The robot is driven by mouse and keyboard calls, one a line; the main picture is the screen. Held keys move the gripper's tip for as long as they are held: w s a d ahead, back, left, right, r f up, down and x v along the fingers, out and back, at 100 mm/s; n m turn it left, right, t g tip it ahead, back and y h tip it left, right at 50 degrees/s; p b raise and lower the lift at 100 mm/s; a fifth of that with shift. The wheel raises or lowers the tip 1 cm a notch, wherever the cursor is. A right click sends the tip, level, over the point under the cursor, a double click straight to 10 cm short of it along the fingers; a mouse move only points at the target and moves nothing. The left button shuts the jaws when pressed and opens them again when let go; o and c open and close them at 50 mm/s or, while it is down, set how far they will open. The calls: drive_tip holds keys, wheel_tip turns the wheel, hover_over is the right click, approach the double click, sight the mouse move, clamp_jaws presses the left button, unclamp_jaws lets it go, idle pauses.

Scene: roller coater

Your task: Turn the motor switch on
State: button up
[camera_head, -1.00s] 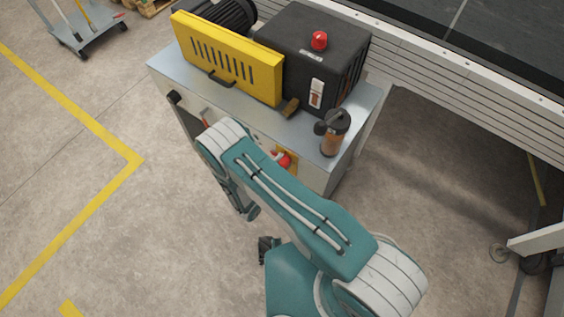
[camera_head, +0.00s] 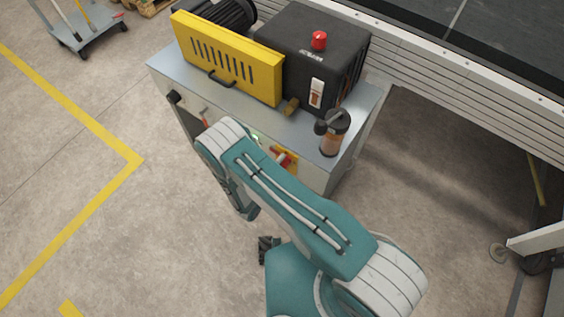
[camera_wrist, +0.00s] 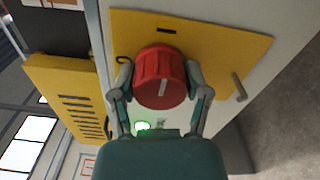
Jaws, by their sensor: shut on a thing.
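The motor switch is a round red knob (camera_wrist: 160,78) with a white line, on a yellow plate (camera_wrist: 222,45) on the cabinet's front. In the wrist view my gripper (camera_wrist: 160,82) has one finger on each side of the knob and is shut on it. In the head view the red switch (camera_head: 281,158) and its yellow plate show just past my arm, which hides my gripper. A small green light (camera_wrist: 142,125) glows beside the knob in the wrist view.
The grey cabinet (camera_head: 165,70) carries a yellow guard (camera_head: 225,62), a black box (camera_head: 335,50) with a red button (camera_head: 319,40), and a small bottle-like unit (camera_head: 333,133). A conveyor (camera_head: 480,85) stands behind. The floor at left is open.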

drive_tip(key=shift+d+f, duration=0.1)
drive_tip(key=shift+f, duration=0.05)
drive_tip(key=o, duration=1.1)
drive_tip(key=v, duration=1.2)
